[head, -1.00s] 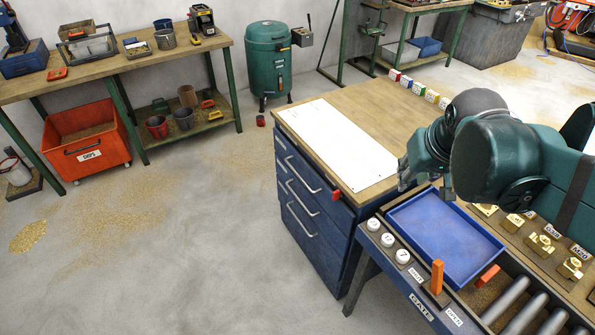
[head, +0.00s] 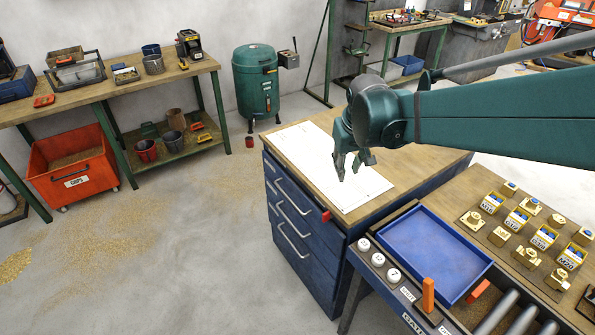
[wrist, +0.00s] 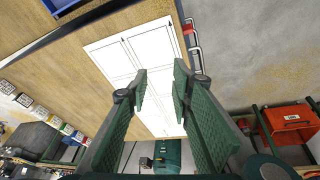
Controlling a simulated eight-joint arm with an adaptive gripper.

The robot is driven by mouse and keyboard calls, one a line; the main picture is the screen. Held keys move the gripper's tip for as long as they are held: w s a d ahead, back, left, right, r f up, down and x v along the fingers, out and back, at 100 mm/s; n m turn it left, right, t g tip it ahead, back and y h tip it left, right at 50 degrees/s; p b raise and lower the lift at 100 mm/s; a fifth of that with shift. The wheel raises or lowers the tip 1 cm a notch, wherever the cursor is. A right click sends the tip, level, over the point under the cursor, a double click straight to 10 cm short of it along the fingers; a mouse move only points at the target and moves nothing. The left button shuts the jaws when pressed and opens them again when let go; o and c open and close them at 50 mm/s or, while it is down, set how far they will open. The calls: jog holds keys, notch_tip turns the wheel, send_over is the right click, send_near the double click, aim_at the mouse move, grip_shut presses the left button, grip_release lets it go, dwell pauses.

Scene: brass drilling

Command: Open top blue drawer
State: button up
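The blue drawer cabinet (head: 318,275) stands under the wooden worktop, with several silver bar handles on its front. The top blue drawer (head: 288,191) looks shut, and its handle (head: 293,194) is the uppermost one. My gripper (head: 352,168) hangs above the white sheet on the worktop, to the right of the drawer front and apart from it. In the wrist view my gripper (wrist: 162,85) has its two green fingers spread with nothing between them. A handle (wrist: 194,48) also shows there beyond the worktop's edge.
A blue tray (head: 435,290) and three white buttons (head: 378,260) are to the right.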

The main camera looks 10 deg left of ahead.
jog(key=w+a+f+n+g+p, duration=0.1)
jog(key=w+a+f, duration=0.3)
jog(key=a, duration=0.3)
jog(key=w+a+f+n, duration=0.1)
jog(key=w+a+f, duration=0.25)
jog(key=a, duration=0.25)
jog(key=n+g+h, duration=0.1)
jog(key=n+h, duration=0.1)
send_near(288, 197)
jog(key=shift+w, duration=0.2)
jog(key=shift+f, duration=0.15)
jog(key=shift+w+d+f+b, duration=0.15)
jog(key=shift+w+f+b, duration=0.1)
jog(key=shift+f, duration=1)
jog(key=shift+w+d+f+b, duration=0.1)
jog(key=shift+d+f+b, duration=0.1)
jog(key=shift+f, duration=1)
jog(key=shift+w+d+f+b, duration=0.15)
jog(key=shift+w+f+b, duration=0.1)
jog(key=shift+f, duration=1)
jog(key=shift+c, duration=0.2)
grip_shut()
